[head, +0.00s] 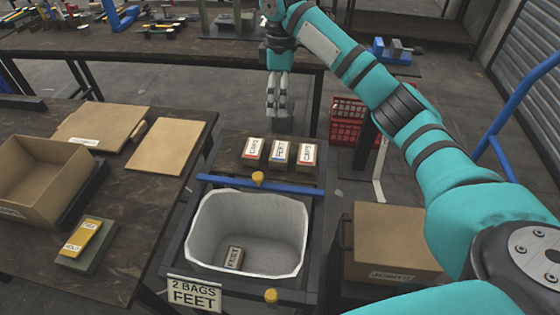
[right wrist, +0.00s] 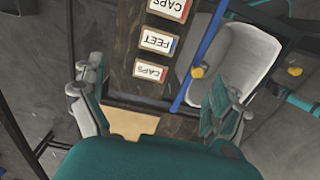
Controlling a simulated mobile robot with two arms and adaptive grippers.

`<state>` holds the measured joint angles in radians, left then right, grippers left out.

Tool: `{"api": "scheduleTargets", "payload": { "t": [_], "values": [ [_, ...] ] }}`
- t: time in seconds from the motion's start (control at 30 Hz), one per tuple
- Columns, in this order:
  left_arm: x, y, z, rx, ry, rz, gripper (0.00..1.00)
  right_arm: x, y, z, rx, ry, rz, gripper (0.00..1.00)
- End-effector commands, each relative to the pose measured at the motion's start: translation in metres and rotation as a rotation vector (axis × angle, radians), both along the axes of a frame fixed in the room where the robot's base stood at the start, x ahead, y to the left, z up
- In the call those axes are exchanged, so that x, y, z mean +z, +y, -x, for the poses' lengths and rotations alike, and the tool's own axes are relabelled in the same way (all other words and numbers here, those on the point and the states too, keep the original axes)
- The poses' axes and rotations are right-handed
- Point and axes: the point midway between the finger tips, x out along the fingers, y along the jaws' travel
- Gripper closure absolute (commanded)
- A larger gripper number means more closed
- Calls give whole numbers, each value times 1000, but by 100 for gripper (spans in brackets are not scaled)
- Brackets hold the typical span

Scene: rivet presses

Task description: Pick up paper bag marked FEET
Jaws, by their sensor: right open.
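Three small paper bags stand in a row on a dark shelf. The middle one is the FEET bag (head: 279,153), with a blue-marked label; a CAPS bag stands on each side of it (head: 253,151) (head: 306,156). In the right wrist view the FEET bag (right wrist: 155,42) lies between the CAPS bags. Another FEET bag (head: 234,258) lies inside the white-lined bin (head: 205,225). My right gripper (head: 277,105) is open and empty, pointing down beyond the row and apart from the bags. My left gripper is not in view.
A blue bar (head: 262,187) with a yellow knob separates the shelf from the bin. A sign (head: 194,293) on the bin's front reads "2 BAGS FEET". A cardboard box (head: 392,240) stands right; a table with an open box (head: 35,180) stands left.

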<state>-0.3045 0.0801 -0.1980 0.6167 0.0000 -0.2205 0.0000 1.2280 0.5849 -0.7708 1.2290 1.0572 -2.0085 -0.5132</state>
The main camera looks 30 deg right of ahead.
Motion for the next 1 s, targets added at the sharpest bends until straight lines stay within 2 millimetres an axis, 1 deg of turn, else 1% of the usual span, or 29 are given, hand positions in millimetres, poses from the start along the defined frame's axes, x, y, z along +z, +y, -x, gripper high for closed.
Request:
{"api": "scheduleTargets", "payload": {
  "t": [0.03, 0.2, 0.27, 0.37, 0.7, 0.8, 0.9, 1.0],
  "values": [
    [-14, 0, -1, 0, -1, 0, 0, -14, 0, 0, 0, -3, 0, 0],
    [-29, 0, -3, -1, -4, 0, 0, -29, 1, 0, 0, -4, 0, 0],
    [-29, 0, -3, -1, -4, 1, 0, -33, 1, 0, 0, -3, 0, 0],
    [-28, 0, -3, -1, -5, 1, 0, -45, 0, 1, -1, 1, 1, 0],
    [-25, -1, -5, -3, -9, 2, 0, -117, 0, 1, -1, 1, 2, 0],
    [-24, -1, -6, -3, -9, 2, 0, -134, 1, 0, -1, -2, 1, 0],
    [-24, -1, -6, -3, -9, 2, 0, -145, 1, 0, -1, -2, 1, 0],
    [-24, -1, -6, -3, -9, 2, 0, -150, 1, 0, -1, -3, 1, 0]
  ]
}}
